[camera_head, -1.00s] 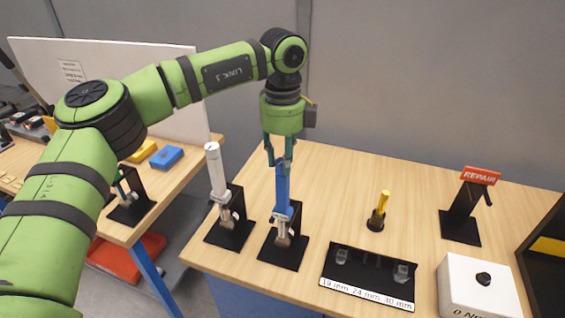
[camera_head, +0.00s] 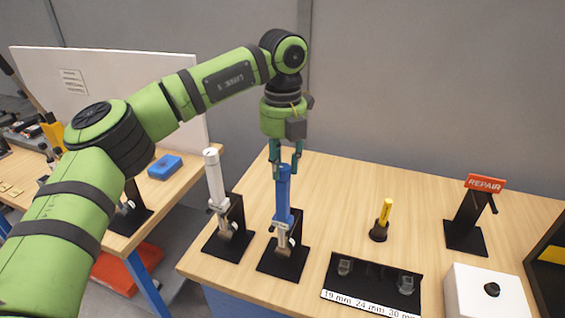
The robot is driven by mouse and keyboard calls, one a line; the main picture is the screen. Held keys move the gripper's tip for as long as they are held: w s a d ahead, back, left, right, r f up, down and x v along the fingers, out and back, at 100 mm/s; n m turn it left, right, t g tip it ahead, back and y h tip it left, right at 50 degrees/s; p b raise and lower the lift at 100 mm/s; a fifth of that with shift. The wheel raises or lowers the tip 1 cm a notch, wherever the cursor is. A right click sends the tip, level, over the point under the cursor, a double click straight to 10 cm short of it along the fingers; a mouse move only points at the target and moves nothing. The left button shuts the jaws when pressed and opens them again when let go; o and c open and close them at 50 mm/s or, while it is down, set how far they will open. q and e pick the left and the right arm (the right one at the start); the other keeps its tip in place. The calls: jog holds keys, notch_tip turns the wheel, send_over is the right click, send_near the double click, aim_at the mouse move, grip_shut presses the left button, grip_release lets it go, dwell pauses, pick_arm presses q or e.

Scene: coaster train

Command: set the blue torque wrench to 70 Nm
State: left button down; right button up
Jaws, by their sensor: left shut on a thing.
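The blue torque wrench (camera_head: 283,197) stands upright in its black stand (camera_head: 284,262) near the front of the wooden table. My left gripper (camera_head: 284,160) points down from above and is shut on the top end of the blue handle. The wrench's silver lower part shows inside the stand. I cannot read any scale or setting on the wrench from this view. My right gripper does not show.
A white wrench (camera_head: 214,179) stands close to the left. A socket tray (camera_head: 372,292), white box with black knob (camera_head: 487,296), yellow-handled tool (camera_head: 385,212) and REPAIR stand (camera_head: 465,235) lie to the right. The table behind the wrench is clear.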

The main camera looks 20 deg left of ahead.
aim_at(283, 167)
pick_arm(q)
jog(key=m, duration=0.5)
jog(key=shift+d+m, duration=0.1)
jog(key=shift+m, duration=0.3)
jog(key=m, duration=0.5)
jog(key=shift+p, duration=0.4)
jog(key=m, duration=0.5)
jog(key=shift+m+p, duration=0.3)
jog(key=shift+m, duration=0.1)
jog(key=m, duration=0.5)
jog(key=shift+m+p, duration=0.3)
jog(key=shift+m, duration=0.1)
jog(key=c, duration=0.9)
grip_release()
notch_tip(283, 167, up, 12)
jog(key=shift+r, duration=0.1)
